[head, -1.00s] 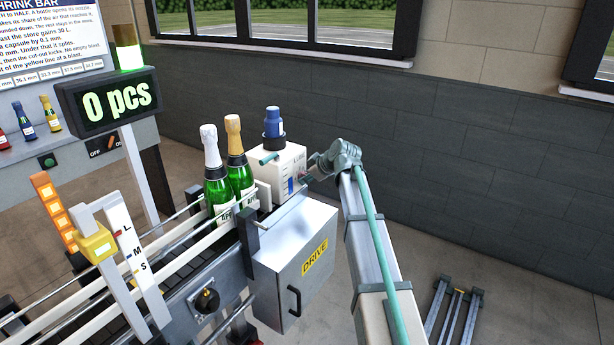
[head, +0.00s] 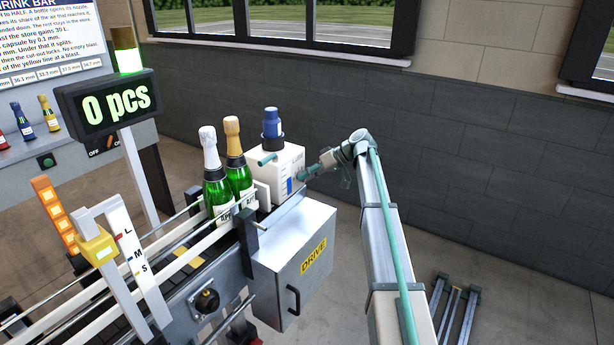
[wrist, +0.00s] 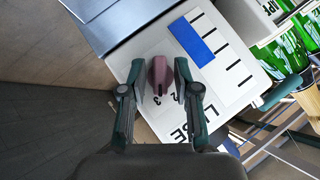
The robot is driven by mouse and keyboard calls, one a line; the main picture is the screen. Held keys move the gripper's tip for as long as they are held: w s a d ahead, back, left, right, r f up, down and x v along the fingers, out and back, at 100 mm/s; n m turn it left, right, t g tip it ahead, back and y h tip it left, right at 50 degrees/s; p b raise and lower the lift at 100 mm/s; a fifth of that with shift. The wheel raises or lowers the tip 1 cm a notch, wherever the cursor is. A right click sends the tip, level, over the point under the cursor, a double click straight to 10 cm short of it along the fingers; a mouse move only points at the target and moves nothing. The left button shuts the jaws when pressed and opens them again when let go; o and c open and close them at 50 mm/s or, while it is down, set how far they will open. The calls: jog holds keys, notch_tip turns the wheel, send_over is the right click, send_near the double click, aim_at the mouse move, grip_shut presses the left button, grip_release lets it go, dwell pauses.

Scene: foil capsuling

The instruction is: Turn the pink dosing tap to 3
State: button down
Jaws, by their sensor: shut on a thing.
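The pink dosing tap (wrist: 159,76) sits on the face of the white dosing box (wrist: 232,88) in the wrist view. Printed digits show just below its lower end, partly between my fingers; which one it points at I cannot tell for sure. My gripper (wrist: 159,70) has one finger on each side of the tap and is shut on it. In the head view my gripper (head: 304,175) is at the right side of the dosing box (head: 268,180), which carries a blue cap (head: 271,124). The tap is hard to make out there.
Two green bottles, one white-topped (head: 214,180) and one gold-topped (head: 237,170), stand on the conveyor left of the box. The grey DRIVE cabinet (head: 290,265) is below. A display (head: 108,103) reads 0 pcs. Floor to the right is mostly clear.

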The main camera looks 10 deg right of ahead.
jog(key=shift+f+m+g+y, duration=0.1)
jog(key=shift+m+g+y, duration=0.35)
jog(key=shift+y, duration=0.25)
jog(key=c, duration=1.2)
grip_release()
jog(key=shift+o, duration=0.2)
jog(key=v, duration=1.2)
